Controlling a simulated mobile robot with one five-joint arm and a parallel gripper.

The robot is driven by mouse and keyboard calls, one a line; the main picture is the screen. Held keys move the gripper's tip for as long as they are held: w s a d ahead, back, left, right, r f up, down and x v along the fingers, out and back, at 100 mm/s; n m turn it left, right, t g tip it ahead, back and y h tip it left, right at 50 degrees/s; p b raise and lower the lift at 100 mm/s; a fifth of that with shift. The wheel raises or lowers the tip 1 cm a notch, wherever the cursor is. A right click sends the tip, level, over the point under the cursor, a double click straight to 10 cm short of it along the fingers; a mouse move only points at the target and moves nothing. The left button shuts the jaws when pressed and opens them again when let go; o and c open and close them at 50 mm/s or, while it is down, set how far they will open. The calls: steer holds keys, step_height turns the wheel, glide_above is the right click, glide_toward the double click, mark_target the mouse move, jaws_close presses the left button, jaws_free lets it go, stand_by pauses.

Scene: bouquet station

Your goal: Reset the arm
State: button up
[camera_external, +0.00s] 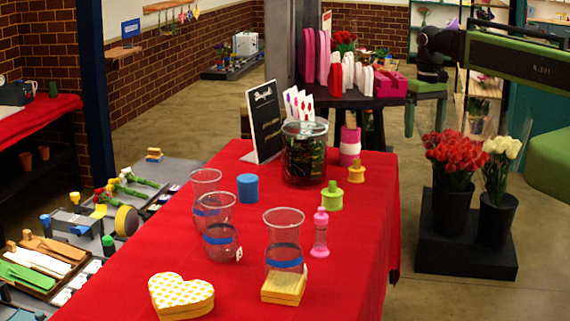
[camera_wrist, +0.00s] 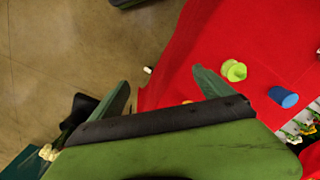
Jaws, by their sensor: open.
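My gripper (camera_external: 424,126) hangs at the upper right of the external view, green, with its fingers pointing down. It is beyond the right edge of the red table (camera_external: 235,297), above the floor and apart from everything near it. In the wrist view my gripper (camera_wrist: 166,90) has its two green fingers spread wide with nothing between them. Bare floor and the table's edge show past the fingertips.
Black buckets of red roses (camera_external: 455,160) and white roses (camera_external: 502,150) stand below the arm at right. Glass vases (camera_external: 283,240), a heart-shaped box (camera_external: 181,296), a blue cup (camera_external: 247,188) and a yellow-green spool (camera_external: 332,197) stand on the table.

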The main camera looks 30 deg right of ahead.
steer(key=shift+n, duration=0.4)
steer(key=d, duration=0.2)
steer(key=s+d, duration=0.1)
steer(key=d, duration=0.1)
